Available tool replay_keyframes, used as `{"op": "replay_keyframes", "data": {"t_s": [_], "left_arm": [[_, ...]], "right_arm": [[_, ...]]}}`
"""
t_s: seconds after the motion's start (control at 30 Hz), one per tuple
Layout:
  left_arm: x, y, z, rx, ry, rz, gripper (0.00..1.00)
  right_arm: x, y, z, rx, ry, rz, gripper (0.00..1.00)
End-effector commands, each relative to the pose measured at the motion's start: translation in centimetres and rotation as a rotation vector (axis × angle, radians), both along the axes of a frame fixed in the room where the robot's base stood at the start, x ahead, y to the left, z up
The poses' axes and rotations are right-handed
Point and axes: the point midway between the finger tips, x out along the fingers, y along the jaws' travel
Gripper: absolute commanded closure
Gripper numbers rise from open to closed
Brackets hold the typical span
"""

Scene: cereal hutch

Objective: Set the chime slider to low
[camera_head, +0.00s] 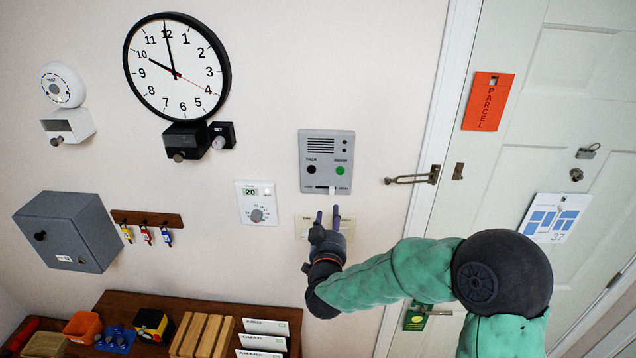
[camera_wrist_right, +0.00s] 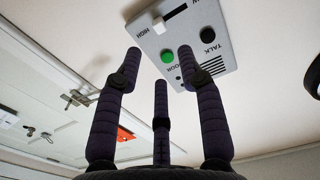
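The grey intercom panel (camera_head: 326,148) is on the wall, with a speaker grille, a black TALK button and a green DOOR button. The chime slider's white knob (camera_head: 332,190) sits in a slot along the panel's bottom edge, toward the right. In the right wrist view the panel appears upside down, and the white knob (camera_wrist_right: 158,26) is near the HIGH end, away from the partly hidden LOW label. My right gripper (camera_head: 327,214) is just below the panel, fingers pointing up, spread and empty; its fingers (camera_wrist_right: 159,54) appear apart from the knob. My left gripper is not in view.
A thermostat dial (camera_head: 257,204) is left of the panel, and a pale plate (camera_head: 345,227) is behind my right gripper. A door latch (camera_head: 411,177) and white door are to the right. A shelf with wooden blocks (camera_head: 203,335) is below.

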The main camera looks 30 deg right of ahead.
Motion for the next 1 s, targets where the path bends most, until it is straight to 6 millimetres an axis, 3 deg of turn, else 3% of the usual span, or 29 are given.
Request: {"op": "replay_keyframes", "data": {"t_s": [0.17,0.7,1.0], "left_arm": [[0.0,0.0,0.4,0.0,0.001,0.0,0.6],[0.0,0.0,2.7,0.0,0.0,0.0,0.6],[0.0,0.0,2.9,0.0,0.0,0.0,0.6]], "right_arm": [[1.0,-0.8,0.2,-0.002,-0.003,-0.005,0.61],[8.0,-5.0,0.2,-0.001,-0.003,-0.003,0.61],[9.1,-5.7,0.1,-0.001,-0.003,-0.001,0.61]]}}
